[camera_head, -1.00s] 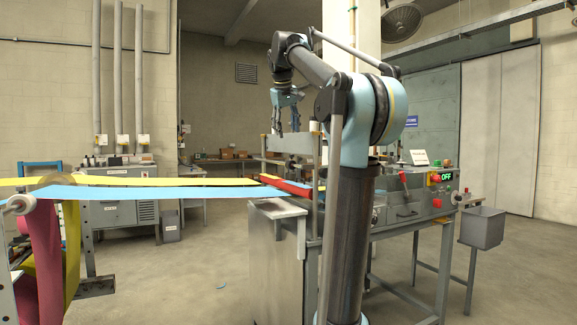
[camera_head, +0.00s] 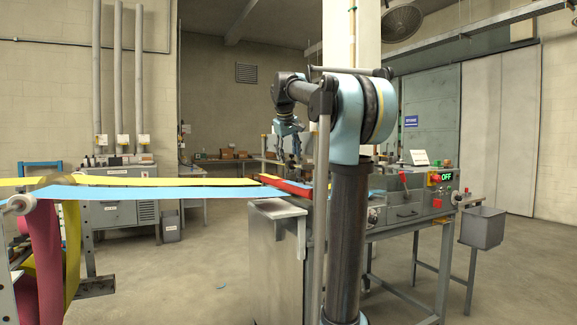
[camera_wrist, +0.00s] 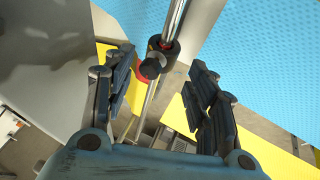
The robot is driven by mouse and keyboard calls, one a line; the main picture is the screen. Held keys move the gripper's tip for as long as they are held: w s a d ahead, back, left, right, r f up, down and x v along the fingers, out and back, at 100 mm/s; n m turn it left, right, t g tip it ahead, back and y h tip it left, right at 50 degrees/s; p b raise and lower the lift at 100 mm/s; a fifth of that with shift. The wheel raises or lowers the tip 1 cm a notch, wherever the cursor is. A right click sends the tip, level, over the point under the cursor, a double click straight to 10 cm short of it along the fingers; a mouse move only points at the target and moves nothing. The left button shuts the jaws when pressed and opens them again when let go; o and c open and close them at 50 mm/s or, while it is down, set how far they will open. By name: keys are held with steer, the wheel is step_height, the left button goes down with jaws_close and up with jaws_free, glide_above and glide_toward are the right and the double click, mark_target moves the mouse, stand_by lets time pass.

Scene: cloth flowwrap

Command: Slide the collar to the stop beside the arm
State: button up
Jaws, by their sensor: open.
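A dark collar (camera_wrist: 168,50) with a round black knob (camera_wrist: 150,68) sits around a shiny rod (camera_wrist: 176,20) in the wrist view. Red parts (camera_wrist: 141,74) show beside the collar; I cannot tell whether one of them is the stop. My gripper (camera_wrist: 163,68) is open, with one finger on each side of the collar and knob in the picture. I see no clear contact, and the depth between them is hard to judge. In the head view my gripper (camera_head: 290,145) hangs over the machine; the collar is too small to make out there.
A blue web (camera_head: 150,192) and a yellow web (camera_head: 150,181) run from the left into the machine (camera_head: 275,250). In the wrist view, blue sheet (camera_wrist: 255,60) lies close on the right. A control panel (camera_head: 440,185) reads OFF. Open floor lies in front.

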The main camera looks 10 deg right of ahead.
mark_target(290, 161)
steer(key=shift+x, duration=2.3)
steer(key=shift+s, duration=0.1)
jaws_close()
